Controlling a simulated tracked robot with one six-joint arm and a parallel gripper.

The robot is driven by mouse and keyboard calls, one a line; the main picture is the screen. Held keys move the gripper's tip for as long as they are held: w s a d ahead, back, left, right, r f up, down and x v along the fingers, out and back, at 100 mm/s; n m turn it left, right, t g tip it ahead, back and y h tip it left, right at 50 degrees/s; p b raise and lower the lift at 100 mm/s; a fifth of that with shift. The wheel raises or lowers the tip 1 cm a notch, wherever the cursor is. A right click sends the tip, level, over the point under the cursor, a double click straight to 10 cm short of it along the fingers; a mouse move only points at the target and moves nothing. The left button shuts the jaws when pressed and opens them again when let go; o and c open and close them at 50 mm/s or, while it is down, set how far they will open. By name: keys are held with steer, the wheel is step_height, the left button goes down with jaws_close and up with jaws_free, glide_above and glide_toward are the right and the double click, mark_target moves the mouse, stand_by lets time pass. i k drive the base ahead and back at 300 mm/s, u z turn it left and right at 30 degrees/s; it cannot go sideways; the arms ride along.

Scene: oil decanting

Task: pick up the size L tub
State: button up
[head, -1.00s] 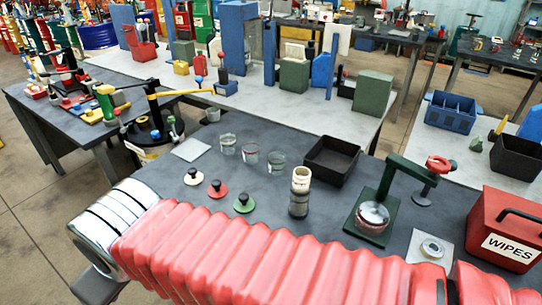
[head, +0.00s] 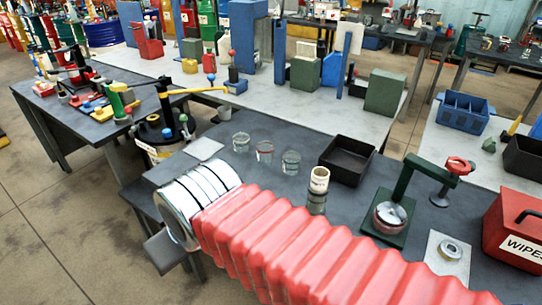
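Three small clear tubs stand upright in a row on the dark bench: a left one (head: 241,143), a middle one (head: 264,152) and a right one (head: 291,162). No size mark is readable on them, so I cannot tell which is size L. My arm, with red bellows and a silver ringed section, crosses the front of the bench, nearer the camera than the tubs. My gripper's fingers do not show. No tub is seen to be held.
A cream-topped jar (head: 318,184) and a black open tray (head: 347,160) stand right of the tubs. A green press (head: 395,205) and a red wipes box (head: 518,235) are further right.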

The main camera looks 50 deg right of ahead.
mark_target(265, 153)
steer(key=i, duration=1)
